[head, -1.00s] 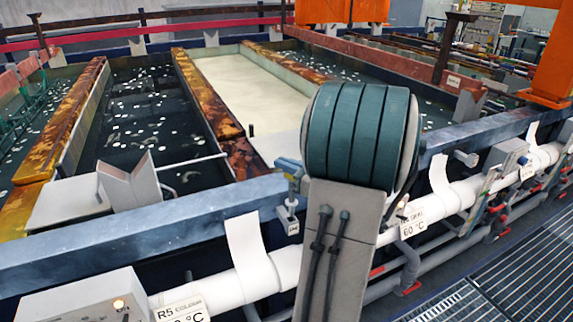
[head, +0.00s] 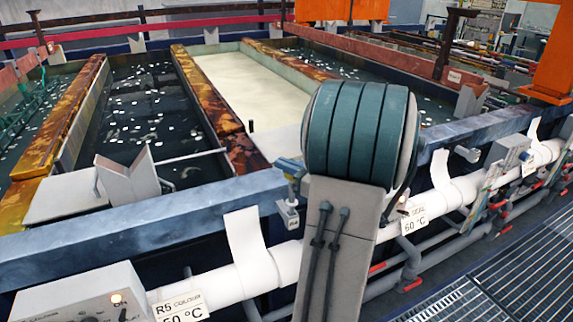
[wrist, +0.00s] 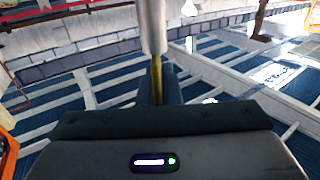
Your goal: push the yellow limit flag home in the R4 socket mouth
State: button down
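In the wrist view, my gripper (wrist: 158,84) has its dark fingers close together around a narrow yellow strip, which looks like the yellow limit flag (wrist: 156,70). The strip runs forward to the lower end of a pale grey cylinder (wrist: 152,28). I cannot tell whether this is the R4 socket or how deep the strip sits in it. In the head view, my arm covers the centre and hides my gripper. A small labelled grey fitting with a blue top (head: 288,215) hangs at the tank rim just left of my arm; its label is too small to read surely.
A blue-grey tank rim (head: 140,228) crosses in front of me. A white pipe (head: 215,288) with a R5 label (head: 180,308) runs below it. Rusty-topped dividers (head: 205,90) separate the tanks. Grated floor (head: 480,300) lies clear at the lower right.

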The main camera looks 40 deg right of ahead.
aim_at(287, 177)
jog(key=shift+f+b, duration=1.3)
jog(key=shift+f, duration=0.4)
jog(key=c, duration=1.5)
grip_release()
jog(key=shift+c, duration=0.2)
jog(key=shift+s, duration=0.1)
jog(key=b+v, duration=0.2)
jog(key=v, duration=1.1)
jog(key=shift+s+d, duration=0.15)
jog(key=shift+s, duration=0.15)
